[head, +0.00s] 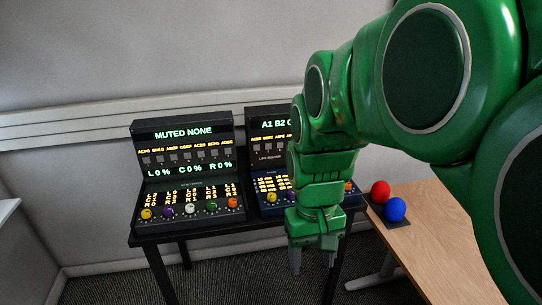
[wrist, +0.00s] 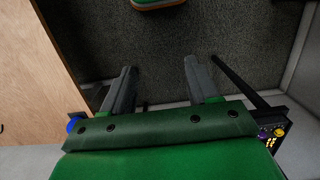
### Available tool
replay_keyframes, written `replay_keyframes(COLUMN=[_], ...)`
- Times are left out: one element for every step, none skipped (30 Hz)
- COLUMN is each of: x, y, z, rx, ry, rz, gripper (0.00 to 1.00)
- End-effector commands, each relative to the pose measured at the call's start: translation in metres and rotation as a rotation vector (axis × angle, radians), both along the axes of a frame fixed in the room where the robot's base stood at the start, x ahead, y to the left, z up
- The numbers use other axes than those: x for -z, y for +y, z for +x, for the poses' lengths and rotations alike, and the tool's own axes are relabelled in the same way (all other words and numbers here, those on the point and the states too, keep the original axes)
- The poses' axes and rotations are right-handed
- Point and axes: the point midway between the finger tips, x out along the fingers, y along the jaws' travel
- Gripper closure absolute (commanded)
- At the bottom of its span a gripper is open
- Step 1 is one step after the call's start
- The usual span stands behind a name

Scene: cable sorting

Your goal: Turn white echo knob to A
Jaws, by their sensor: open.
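A white knob (head: 190,209) sits in the middle of the row of coloured knobs on the left console (head: 182,125) in the head view. Yellow text columns stand above the knobs; the label words are too small to read surely. My gripper (head: 314,270) hangs in front of the right console, pointing down, to the right of the white knob and apart from it. It is open and empty. In the wrist view my gripper (wrist: 158,75) has its fingers apart over dark carpet. The white knob does not show there.
The right console (head: 262,112) is partly hidden behind my arm. Both consoles stand on a dark table (head: 190,234). Carpet lies below.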

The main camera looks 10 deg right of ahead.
Motion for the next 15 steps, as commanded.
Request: replay_keyframes(x=[-0.002, -0.003, -0.003, -0.003, -0.004, -0.005, -0.005, -0.005, -0.005, -0.005, -0.005, -0.005, -0.005, -0.004, -0.004], y=[-0.002, -0.003, -0.005, -0.006, -0.008, -0.009, -0.011, -0.013, -0.015, -0.016, -0.018, -0.02, -0.022, -0.023, -0.026], z=[0.014, 0.021, 0.031, 0.038, 0.045, 0.055, 0.063, 0.07, 0.08, 0.087, 0.094, 0.103, 0.111, 0.119, 0.128], rx=[0.001, 0.0, 0.0, -0.001, -0.001, -0.001, -0.001, -0.002, -0.002, -0.002, -0.002, -0.003, -0.003, -0.003, -0.004], ry=[-0.004, -0.007, -0.008, -0.009, -0.011, -0.014, -0.017, -0.019, -0.021, -0.023, -0.025, -0.027, -0.03, -0.032, -0.035], rz=[0.001, 0.001, 0.002, 0.002, 0.003, 0.003, 0.004, 0.005, 0.006, 0.006, 0.006, 0.007, 0.007, 0.007, 0.008], gripper=[0.4, 0.4, 0.4, 0.4, 0.4, 0.4, 0.4, 0.4, 0.4, 0.4, 0.4, 0.4, 0.4, 0.4, 0.4])
